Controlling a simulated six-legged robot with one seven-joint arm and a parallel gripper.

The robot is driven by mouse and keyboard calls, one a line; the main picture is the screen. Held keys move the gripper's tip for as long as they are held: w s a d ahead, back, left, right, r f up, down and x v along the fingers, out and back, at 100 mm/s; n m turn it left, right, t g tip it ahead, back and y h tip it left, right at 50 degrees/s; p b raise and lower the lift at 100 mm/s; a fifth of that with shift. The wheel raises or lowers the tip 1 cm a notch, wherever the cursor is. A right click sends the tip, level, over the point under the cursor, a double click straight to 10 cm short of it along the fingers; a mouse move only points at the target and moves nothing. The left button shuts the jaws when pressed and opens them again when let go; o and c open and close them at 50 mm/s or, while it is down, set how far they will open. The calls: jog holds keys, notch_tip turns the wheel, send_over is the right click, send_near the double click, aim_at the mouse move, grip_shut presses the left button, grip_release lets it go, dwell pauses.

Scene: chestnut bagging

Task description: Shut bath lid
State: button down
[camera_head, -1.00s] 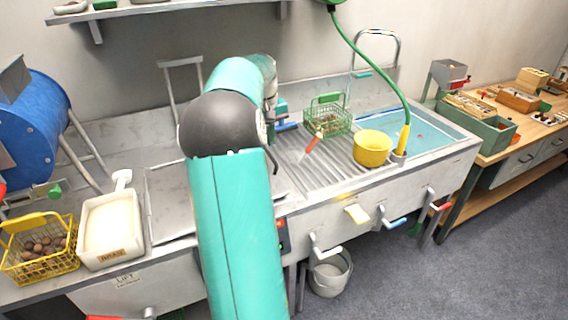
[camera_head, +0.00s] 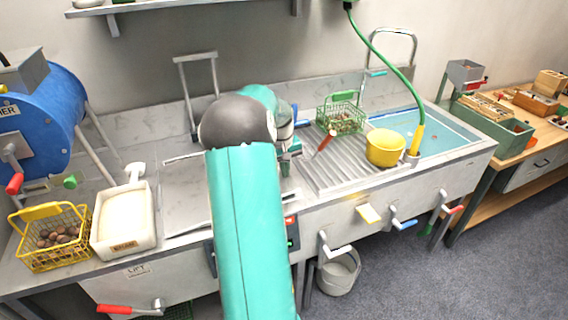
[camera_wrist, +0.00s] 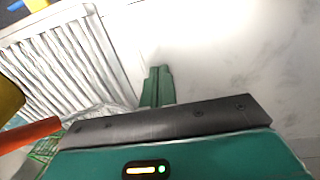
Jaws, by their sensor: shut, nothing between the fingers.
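A flat grey metal panel, seemingly the bath lid (camera_head: 182,192), lies over the left part of the steel counter in the head view. It looks about level, with dark lines along its front and back edges. My arm hides its right part, so I cannot tell whether it is fully closed. My gripper (camera_wrist: 158,86) shows in the wrist view with its green fingers together and empty, over a pale, smooth surface beside the ribbed drainboard (camera_wrist: 62,60). In the head view the fingers are mostly hidden behind my arm.
A white tub (camera_head: 124,222) and a yellow basket of chestnuts (camera_head: 40,212) stand left of the panel. A blue drum (camera_head: 50,120) stands behind them. A green basket (camera_head: 340,117) and a yellow bowl (camera_head: 385,150) stand right, near an open water basin (camera_head: 445,137).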

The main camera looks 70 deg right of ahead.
aim_at(286, 180)
jog(key=shift+t+y, duration=0.8)
jog(key=f, duration=0.4)
jog(key=shift+s+d+f, duration=0.2)
jog(key=shift+s+d, duration=0.05)
jog(key=shift+s, duration=0.05)
jog(key=shift+a+f, duration=0.2)
jog(key=shift+f, duration=0.3)
jog(key=shift+w, duration=0.1)
jog(key=shift+w+r, duration=0.1)
jog(key=shift+w+d+r, duration=0.1)
jog(key=shift+r, duration=0.4)
notch_tip(286, 180, up, 14)
jog(key=shift+s, duration=0.3)
jog(key=shift+d+r, duration=0.1)
jog(key=shift+d, duration=0.05)
